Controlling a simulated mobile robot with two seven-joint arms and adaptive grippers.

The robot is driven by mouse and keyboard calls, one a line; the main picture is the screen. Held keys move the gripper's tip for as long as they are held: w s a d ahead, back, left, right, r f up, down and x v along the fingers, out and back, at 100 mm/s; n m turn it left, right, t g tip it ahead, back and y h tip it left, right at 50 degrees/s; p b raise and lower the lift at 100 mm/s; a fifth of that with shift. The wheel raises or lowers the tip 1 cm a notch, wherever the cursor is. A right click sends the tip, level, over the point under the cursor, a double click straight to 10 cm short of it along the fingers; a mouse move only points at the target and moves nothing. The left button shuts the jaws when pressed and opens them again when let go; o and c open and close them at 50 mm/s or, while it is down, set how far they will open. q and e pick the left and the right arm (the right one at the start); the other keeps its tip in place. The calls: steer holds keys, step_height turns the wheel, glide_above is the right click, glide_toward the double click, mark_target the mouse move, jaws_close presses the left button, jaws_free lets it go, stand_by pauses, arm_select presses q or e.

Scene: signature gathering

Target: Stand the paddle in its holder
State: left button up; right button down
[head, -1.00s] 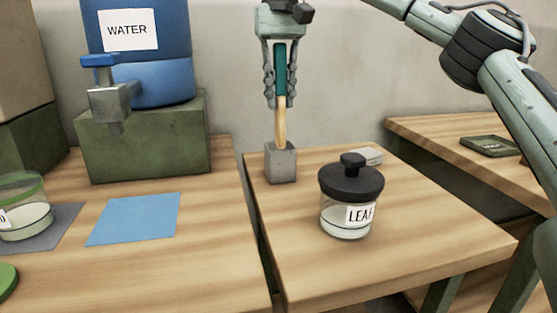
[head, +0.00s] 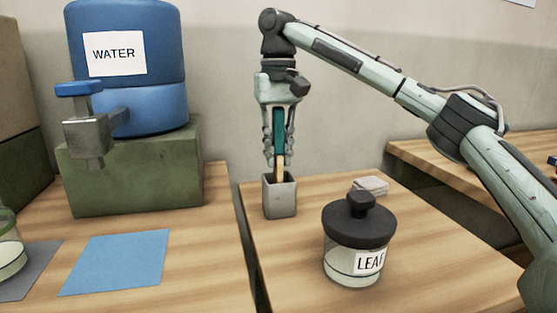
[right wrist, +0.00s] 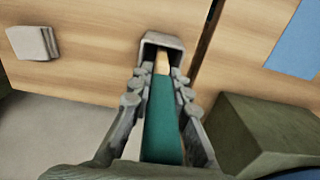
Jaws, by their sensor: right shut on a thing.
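The paddle (head: 279,130) has a teal handle and a pale wooden lower part. My right gripper (head: 275,160) is shut on the teal handle and holds the paddle upright. The holder (head: 279,199) is a small grey square cup at the back left of the right-hand table. The paddle's lower end is inside the holder's opening, and its tip is hidden by the walls. In the right wrist view the teal handle (right wrist: 162,120) lies between the fingers, and the wooden part runs into the holder (right wrist: 161,42). My left gripper is not in view.
A jar with a black lid (head: 358,225) stands in front and right of the holder. A small grey block (head: 370,186) lies behind the jar. A blue water barrel (head: 130,60) on a green block (head: 135,175) and a blue mat (head: 116,262) are at left.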

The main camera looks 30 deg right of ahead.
mark_target(279, 107)
steer(key=shift+f, duration=0.95)
steer(key=c, duration=1.4)
jaws_free()
steer(key=shift+c, duration=0.2)
step_height(279, 107, up, 12)
steer(key=shift+r, duration=0.25)
